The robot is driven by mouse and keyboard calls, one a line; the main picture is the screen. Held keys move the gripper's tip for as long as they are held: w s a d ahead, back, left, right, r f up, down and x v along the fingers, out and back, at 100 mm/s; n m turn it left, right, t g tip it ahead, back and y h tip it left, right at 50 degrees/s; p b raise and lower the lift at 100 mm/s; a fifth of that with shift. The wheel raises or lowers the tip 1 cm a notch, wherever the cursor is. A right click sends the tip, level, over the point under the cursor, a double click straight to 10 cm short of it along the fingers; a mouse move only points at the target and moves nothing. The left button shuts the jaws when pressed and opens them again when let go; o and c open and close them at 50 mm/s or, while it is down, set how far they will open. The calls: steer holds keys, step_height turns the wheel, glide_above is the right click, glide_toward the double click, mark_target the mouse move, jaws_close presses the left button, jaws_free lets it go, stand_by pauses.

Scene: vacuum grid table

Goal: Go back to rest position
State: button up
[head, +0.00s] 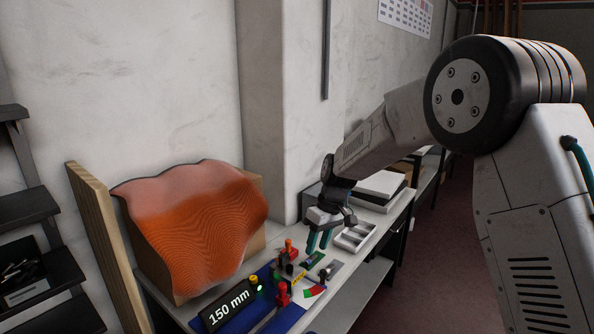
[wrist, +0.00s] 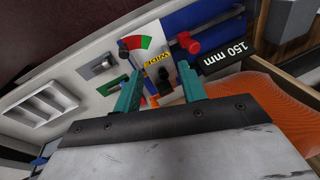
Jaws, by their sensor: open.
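My gripper (head: 318,240) reaches out over the table (head: 345,287), its teal fingers pointing down above the small parts. In the wrist view my gripper (wrist: 158,92) has its two teal fingers spread apart, with nothing held between them. Below and beyond the fingers lie a red-handled piece (wrist: 187,43), a yellow label (wrist: 156,67) and a red-green dial (wrist: 136,42). How far the fingertips are above the table is hard to tell.
An orange wavy block (head: 195,225) stands at the left by the wall. A "150 mm" sign (head: 229,309) stands at the front on a blue mat (head: 290,313). A compartment tray (head: 355,236) and a grey box (head: 380,185) lie at the right. Dark shelves (head: 25,205) stand far left.

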steer(key=s+d+r+m+h, duration=0.1)
steer(key=s+d+r+m, duration=0.2)
steer(key=s, duration=1)
steer(key=s+d+r+m+t, duration=0.1)
steer(key=s+d+r+m, duration=0.1)
steer(key=s+d+r, duration=0.5)
steer(key=s+d+r+m+t+h, duration=0.1)
steer(key=s+d+r+m, duration=0.2)
steer(key=s+d, duration=0.8)
steer(key=s+r, duration=0.2)
steer(key=s, duration=0.7)
steer(key=shift+s+r+m+h, duration=0.15)
steer(key=shift+s+m+h, duration=0.15)
steer(key=shift+s, duration=0.1)
